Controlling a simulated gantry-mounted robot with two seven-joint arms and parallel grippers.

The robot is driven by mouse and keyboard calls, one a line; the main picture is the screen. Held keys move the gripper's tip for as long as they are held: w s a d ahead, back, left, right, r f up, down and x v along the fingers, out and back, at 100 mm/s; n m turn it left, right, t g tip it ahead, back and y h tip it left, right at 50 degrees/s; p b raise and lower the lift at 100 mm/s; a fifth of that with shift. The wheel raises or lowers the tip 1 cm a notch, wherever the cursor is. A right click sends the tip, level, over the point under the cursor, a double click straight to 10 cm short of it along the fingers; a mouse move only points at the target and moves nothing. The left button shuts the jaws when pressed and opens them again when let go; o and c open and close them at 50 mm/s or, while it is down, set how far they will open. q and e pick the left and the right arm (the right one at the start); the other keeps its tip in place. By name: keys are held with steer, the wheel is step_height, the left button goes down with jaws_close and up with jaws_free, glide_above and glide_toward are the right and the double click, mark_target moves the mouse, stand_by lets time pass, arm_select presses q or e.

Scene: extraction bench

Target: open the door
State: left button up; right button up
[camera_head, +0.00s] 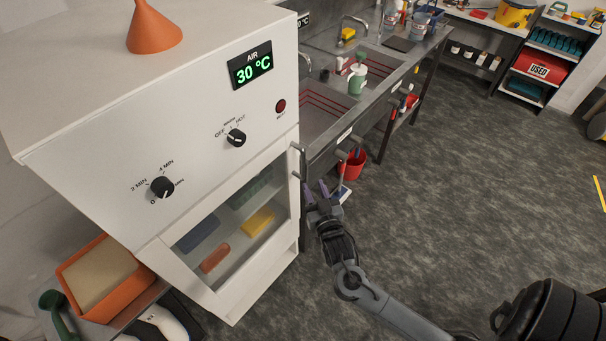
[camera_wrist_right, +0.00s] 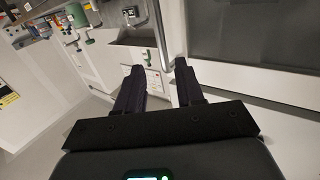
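The door (camera_head: 228,222) is a glass panel in a white frame on the front of the white cabinet (camera_head: 95,135). It looks closed. Its upright metal handle (camera_head: 300,163) is along the right edge. In the right wrist view the handle (camera_wrist_right: 160,35) comes down from the top, in line with the gap between my fingers. My right gripper (camera_head: 317,191) is open and empty, near the lower end of the handle; the wrist view shows its two dark fingers (camera_wrist_right: 158,82) apart. Contact with the handle cannot be made out. My left gripper is not in view.
Behind the glass lie a yellow block (camera_head: 257,222), an orange block (camera_head: 215,259) and a blue one (camera_head: 198,234). A steel sink bench (camera_head: 345,125) stands behind my right gripper, with a red bucket (camera_head: 352,164) below.

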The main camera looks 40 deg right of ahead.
mark_target(304, 165)
steer(key=x, duration=1.1)
steer(key=shift+w+a, duration=0.1)
steer(key=shift+c, duration=0.3)
jaws_close()
